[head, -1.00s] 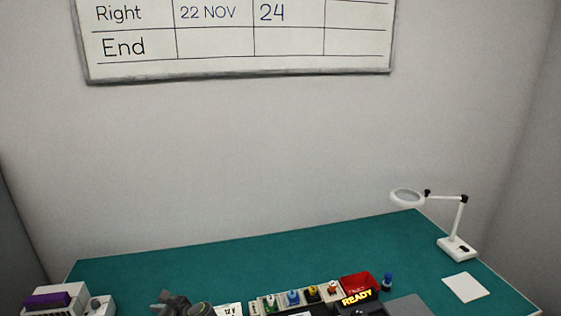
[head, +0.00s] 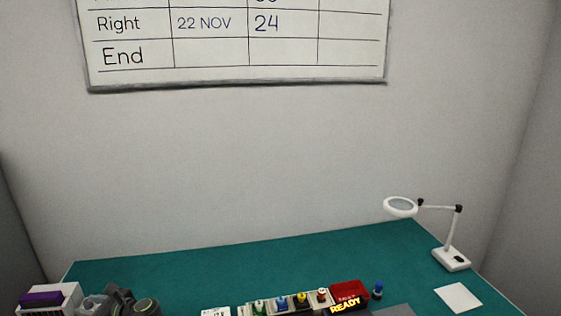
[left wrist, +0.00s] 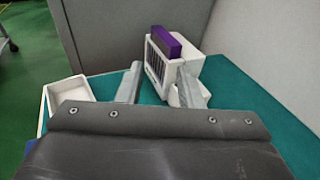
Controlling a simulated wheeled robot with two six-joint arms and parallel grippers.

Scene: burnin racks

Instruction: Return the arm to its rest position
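My left gripper (head: 108,298) is at the lower left of the head view, just right of a white unit with a purple top (head: 48,298). In the left wrist view, its two grey fingers (left wrist: 160,88) are spread wide with nothing held between them. The white and purple unit (left wrist: 158,58) stands beyond the fingers there, partly hidden by the right one. My right gripper is in neither view.
The green bench (head: 240,262) is clear toward the back. A row of coloured parts (head: 281,304), a red box marked READY (head: 349,296), a magnifier lamp (head: 452,258) and a white card (head: 458,298) are on it. A white tray (left wrist: 68,92) lies left in the wrist view.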

